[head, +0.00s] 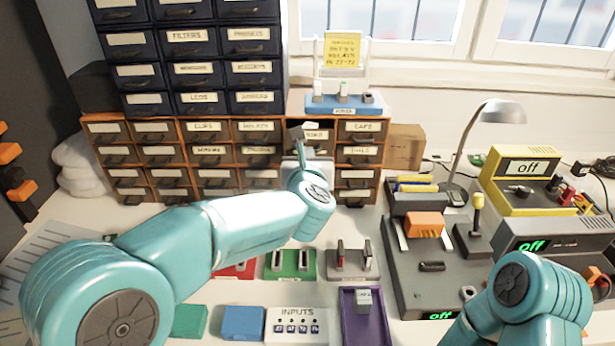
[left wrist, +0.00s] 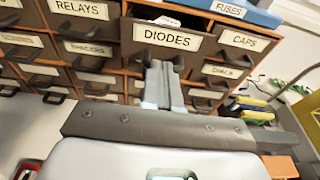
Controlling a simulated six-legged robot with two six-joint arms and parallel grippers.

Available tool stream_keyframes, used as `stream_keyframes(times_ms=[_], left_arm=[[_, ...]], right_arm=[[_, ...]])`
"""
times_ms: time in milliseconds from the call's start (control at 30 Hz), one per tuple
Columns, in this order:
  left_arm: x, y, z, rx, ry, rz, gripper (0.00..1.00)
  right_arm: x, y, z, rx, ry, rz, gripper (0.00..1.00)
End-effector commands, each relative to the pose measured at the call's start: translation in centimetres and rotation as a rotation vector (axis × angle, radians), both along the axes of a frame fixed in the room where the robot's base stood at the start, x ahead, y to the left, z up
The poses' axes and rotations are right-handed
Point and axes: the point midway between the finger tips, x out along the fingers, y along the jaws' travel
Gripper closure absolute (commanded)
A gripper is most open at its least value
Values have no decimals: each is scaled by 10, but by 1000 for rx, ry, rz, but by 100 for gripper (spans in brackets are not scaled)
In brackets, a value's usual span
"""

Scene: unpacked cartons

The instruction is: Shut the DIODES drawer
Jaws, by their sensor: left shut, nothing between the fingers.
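The DIODES drawer (left wrist: 200,48) is in the upper part of the left wrist view, standing out from the brown cabinet front, with a dark gap above its face. In the head view it is mostly hidden behind my left gripper (head: 297,133). My left gripper is shut and empty. Its fingertips (left wrist: 163,68) are in front of the drawer's lower face, by the handle, which they partly cover. I cannot tell whether they touch it. My right arm enters the head view at the lower right, but its gripper is not shown.
The RELAYS drawer (left wrist: 82,12) and CAPS drawer (left wrist: 240,42) flank it. A blue tray (head: 345,104) sits on top of the cabinet. A desk lamp (head: 500,112) and grey and yellow instruments (head: 533,170) stand to the right. Coloured blocks and holders occupy the front of the table.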

Motion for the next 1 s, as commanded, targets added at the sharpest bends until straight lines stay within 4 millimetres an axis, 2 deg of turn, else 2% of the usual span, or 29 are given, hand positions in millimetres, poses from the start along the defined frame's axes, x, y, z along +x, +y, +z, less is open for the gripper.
stream_keyframes(times_ms=[133,300,1000], left_arm=[[22,0,1,-2,0,2,100],[34,0,2,0,-2,0,100],[34,4,-1,0,4,-2,100]], right_arm=[[0,0,2,0,0,0,57],[0,0,5,0,1,0,57],[0,0,1,0,0,0,57]])
